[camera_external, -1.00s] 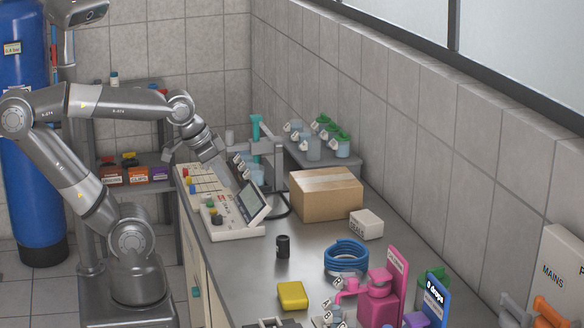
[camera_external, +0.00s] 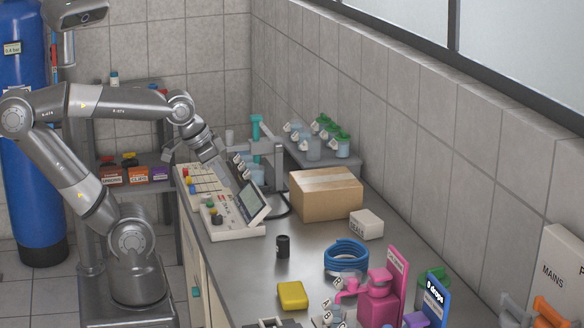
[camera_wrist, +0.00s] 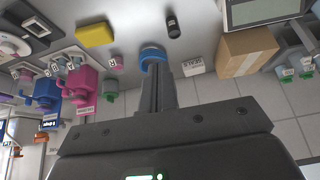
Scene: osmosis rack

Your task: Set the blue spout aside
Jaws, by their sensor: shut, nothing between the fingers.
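I cannot single out a blue spout with certainty. In the wrist view a blue dispenser-like body (camera_wrist: 42,88) with a side arm stands at the left, beside a pink dispenser (camera_wrist: 82,85). The pink dispenser, with its spout to the left, also shows at the front right in the external view (camera_external: 378,300); the blue body is not clear there. My gripper (camera_external: 222,172) hangs over the far end of the bench, behind the tilted display and well away from the dispensers. Its fingers (camera_wrist: 158,82) are together and empty.
A blue hose coil (camera_external: 347,256), yellow sponge (camera_external: 292,295), black canister (camera_external: 283,246), cardboard box (camera_external: 326,194) and small white box (camera_external: 366,224) stand on the bench. The control panel with display (camera_external: 240,213) is near my gripper. Bare bench (camera_external: 240,268) lies at front left.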

